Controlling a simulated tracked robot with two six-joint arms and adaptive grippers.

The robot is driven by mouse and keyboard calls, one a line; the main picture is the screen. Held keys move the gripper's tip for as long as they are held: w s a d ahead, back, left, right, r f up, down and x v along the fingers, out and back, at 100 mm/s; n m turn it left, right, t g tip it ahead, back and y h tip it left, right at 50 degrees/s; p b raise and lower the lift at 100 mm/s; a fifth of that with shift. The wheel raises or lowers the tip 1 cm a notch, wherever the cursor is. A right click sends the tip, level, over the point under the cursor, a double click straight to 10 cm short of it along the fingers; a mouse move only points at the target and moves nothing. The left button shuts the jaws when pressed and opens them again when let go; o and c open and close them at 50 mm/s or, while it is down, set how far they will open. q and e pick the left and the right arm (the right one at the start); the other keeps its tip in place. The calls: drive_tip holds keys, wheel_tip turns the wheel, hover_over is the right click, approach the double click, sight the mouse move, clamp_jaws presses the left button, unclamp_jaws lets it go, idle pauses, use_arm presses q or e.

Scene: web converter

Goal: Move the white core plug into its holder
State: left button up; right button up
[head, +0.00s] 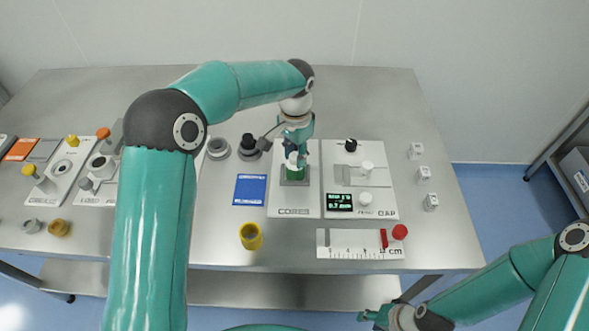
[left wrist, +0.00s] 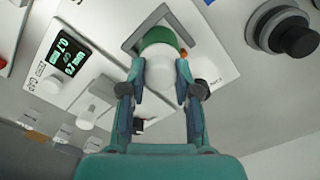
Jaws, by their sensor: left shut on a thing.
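The white core plug (left wrist: 159,74) is between the fingers of my left gripper (left wrist: 159,92), which is shut on it. In the head view my left gripper (head: 296,158) points down over the panel marked CORES (head: 291,208). A green round piece (left wrist: 160,38) is right by the plug's far end, within a grey square frame (left wrist: 131,44) on the panel. The green piece also shows below the gripper in the head view (head: 296,174). I cannot tell whether the plug touches it. My right gripper (head: 375,316) is low at the bottom, off the table; its fingers are unclear.
A gap panel with a display (head: 339,202) and knobs stands right of the CORES panel. A blue card (head: 250,189) and yellow ring (head: 251,236) lie to its left. A ruler plate (head: 345,249) is in front. Black-topped and grey round pieces (head: 249,147) stand behind left.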

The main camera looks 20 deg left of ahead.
use_arm(q)
clamp_jaws()
drive_tip(key=shift+r+p, duration=3.65)
drive_tip(key=shift+r, duration=0.8)
